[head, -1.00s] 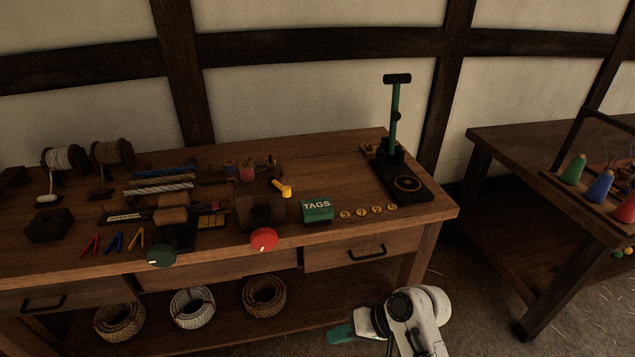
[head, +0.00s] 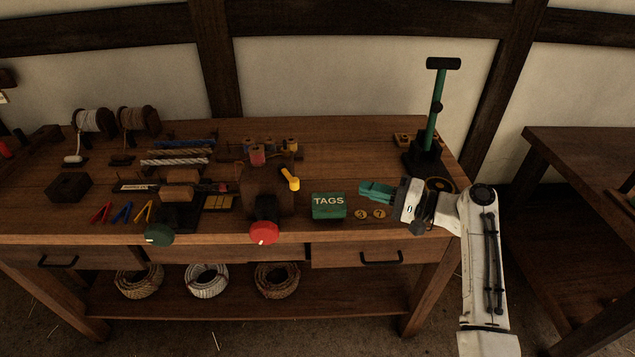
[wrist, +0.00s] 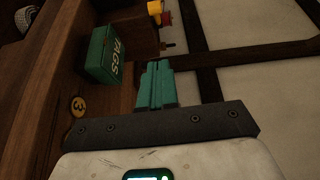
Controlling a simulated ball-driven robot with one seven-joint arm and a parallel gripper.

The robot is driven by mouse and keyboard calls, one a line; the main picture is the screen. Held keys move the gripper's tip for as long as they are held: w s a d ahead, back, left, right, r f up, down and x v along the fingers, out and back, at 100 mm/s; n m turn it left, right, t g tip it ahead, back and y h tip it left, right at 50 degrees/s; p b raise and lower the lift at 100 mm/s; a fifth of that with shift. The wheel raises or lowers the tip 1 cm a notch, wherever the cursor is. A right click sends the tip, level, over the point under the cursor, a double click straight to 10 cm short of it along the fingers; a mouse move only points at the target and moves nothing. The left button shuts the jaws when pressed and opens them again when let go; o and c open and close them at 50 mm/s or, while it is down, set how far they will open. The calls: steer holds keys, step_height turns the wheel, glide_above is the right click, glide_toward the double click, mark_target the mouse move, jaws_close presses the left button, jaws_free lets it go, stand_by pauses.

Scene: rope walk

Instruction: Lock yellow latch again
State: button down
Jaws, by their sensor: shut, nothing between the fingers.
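The yellow latch (head: 290,179) is a short lever with a round knob on the right side of a dark wooden block (head: 263,192) on the bench. It tilts, with its knob end down to the right. A red knob (head: 263,233) sits on the front below it. My gripper (head: 362,190) has teal fingers and is to the right of the latch, beyond the green TAGS box (head: 329,206), not touching the latch. In the wrist view its fingers (wrist: 156,68) are together and empty.
A green-handled press (head: 436,110) stands behind my arm. Spools (head: 257,157) stand behind the block. A green knob (head: 159,235) is farther left.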

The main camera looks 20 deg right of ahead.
steer(key=shift+w+a, duration=0.1)
steer(key=p, duration=0.2)
glide_toward(288, 176)
steer(key=w+d, duration=0.1)
steer(key=w, duration=0.1)
steer(key=shift+w+d+f, duration=0.15)
steer(key=shift+w+d, duration=0.2)
steer(key=shift+d, duration=0.05)
steer(key=shift+a+p, duration=0.65)
steer(key=shift+a, duration=0.55)
steer(key=shift+a+f, duration=0.15)
steer(key=shift+a, duration=0.65)
steer(key=shift+a+f, duration=0.1)
steer(key=shift+a, duration=0.05)
